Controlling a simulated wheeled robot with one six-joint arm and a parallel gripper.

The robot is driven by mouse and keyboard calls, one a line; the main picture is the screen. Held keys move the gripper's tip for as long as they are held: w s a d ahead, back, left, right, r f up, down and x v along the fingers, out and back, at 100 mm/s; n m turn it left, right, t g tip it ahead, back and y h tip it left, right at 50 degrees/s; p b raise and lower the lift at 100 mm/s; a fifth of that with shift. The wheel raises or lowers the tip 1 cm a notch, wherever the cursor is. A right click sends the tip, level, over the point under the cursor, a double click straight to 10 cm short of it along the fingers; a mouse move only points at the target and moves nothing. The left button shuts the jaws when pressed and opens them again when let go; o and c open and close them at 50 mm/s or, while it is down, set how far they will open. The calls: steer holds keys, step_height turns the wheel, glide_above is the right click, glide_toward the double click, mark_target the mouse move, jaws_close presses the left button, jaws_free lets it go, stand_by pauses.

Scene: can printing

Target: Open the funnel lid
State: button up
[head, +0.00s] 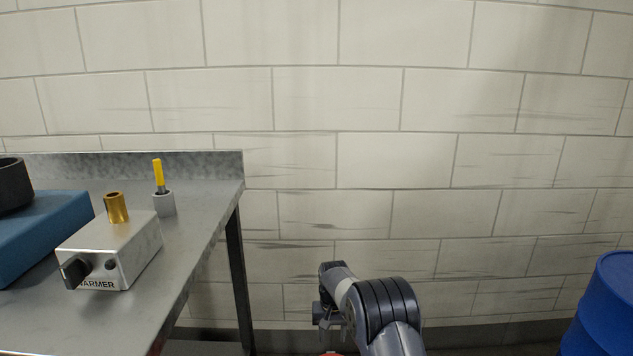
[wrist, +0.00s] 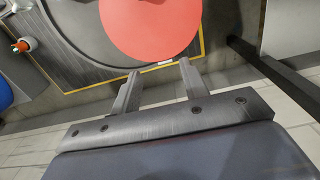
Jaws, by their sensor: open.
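A red round disc (wrist: 152,28), which may be the funnel lid, shows at the top of the wrist view, cut off by the frame edge. My gripper (wrist: 159,68) is open and empty, its two fingers spread and pointing toward the disc's near edge. They look apart from it, though the depth is hard to judge. No funnel or hinge can be made out. In the head view my arm reaches down at the lower middle, and a sliver of red shows at the bottom edge; the fingers are not clear there.
A metal table (head: 205,215) at left carries a silver warmer box (head: 125,255), a brass cylinder (head: 116,208), a yellow-handled tool (head: 158,175) and a blue block (head: 40,235). A blue barrel (head: 605,305) stands at right. A dark table leg (wrist: 275,75) shows in the wrist view.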

steer(key=s+f+b, duration=0.2)
steer(key=s+b, duration=0.1)
steer(key=s+f+b, duration=0.1)
steer(key=s, duration=0.1)
steer(key=shift+b, duration=0.4)
steer(key=s+f+b, duration=0.2)
steer(key=b, duration=0.1)
steer(key=s+f+b, duration=0.1)
steer(key=f+b, duration=0.1)
steer(key=b, duration=0.1)
steer(key=shift+s+b, duration=0.1)
steer(key=shift+b, duration=0.2)
step_height(320, 180, up, 11)
steer(key=p, duration=0.4)
steer(key=shift+p, duration=0.3)
steer(key=shift+s, duration=0.1)
